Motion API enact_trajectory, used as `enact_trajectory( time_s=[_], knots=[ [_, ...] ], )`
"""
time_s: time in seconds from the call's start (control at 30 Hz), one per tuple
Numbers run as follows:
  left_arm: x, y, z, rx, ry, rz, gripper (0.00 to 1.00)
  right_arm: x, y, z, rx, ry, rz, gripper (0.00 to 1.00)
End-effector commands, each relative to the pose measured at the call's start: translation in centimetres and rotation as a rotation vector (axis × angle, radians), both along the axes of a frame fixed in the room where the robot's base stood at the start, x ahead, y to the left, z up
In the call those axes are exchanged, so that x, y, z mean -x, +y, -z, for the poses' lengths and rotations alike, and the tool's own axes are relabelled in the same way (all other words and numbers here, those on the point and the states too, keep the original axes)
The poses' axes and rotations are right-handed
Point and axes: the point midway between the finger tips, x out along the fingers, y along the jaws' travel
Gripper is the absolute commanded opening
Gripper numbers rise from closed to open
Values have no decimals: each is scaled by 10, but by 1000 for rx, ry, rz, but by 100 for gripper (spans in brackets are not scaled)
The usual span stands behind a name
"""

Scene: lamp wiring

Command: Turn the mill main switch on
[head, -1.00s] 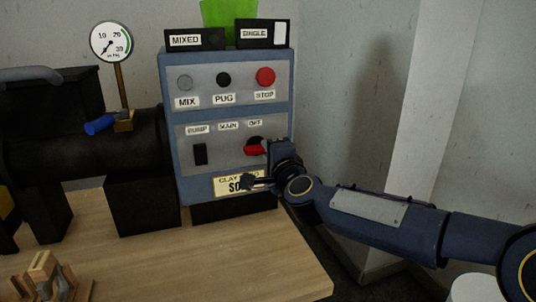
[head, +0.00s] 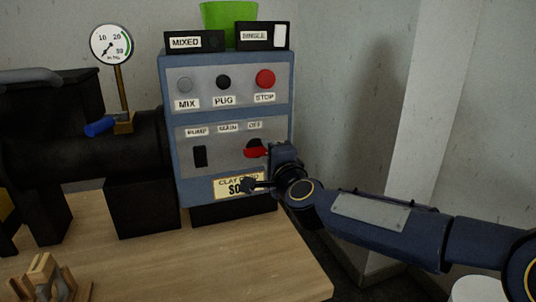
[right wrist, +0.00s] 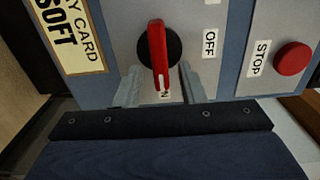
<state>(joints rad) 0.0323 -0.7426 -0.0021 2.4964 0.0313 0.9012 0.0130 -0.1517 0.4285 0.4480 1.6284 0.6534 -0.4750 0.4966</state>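The mill main switch (head: 256,150) is a red handle on a black round base, low on the blue-and-grey control box, below the OFF label. In the right wrist view the red handle (right wrist: 157,50) points towards the partly hidden ON label (right wrist: 164,96), with its white-marked end there; OFF (right wrist: 210,43) is to the side. My right gripper (right wrist: 160,88) is open, one finger on each side of the handle's end, with gaps visible. In the head view my right gripper (head: 270,165) is at the box's right edge. My left gripper is not in view.
The box also has MIX, PUG and red STOP (head: 265,78) buttons and a black PUMP switch (head: 200,156). A black machine (head: 90,145) with a gauge (head: 111,44) stands to the left. The wooden table (head: 200,260) is clear in front of the box.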

Motion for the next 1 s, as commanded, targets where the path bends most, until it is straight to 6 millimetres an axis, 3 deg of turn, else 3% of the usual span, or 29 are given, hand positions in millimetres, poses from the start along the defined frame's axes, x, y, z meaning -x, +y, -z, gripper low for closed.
enact_trajectory(
  time_s=[0.4, 0.87, 1.0],
  knots=[
    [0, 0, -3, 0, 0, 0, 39, 61, -20, -1, 1, -1, 1, 36],
    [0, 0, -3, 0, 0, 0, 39, 71, -24, 0, 6, -1, -2, 36],
    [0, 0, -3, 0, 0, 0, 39, 88, -36, 4, 128, -3, -46, 36]
  ],
)
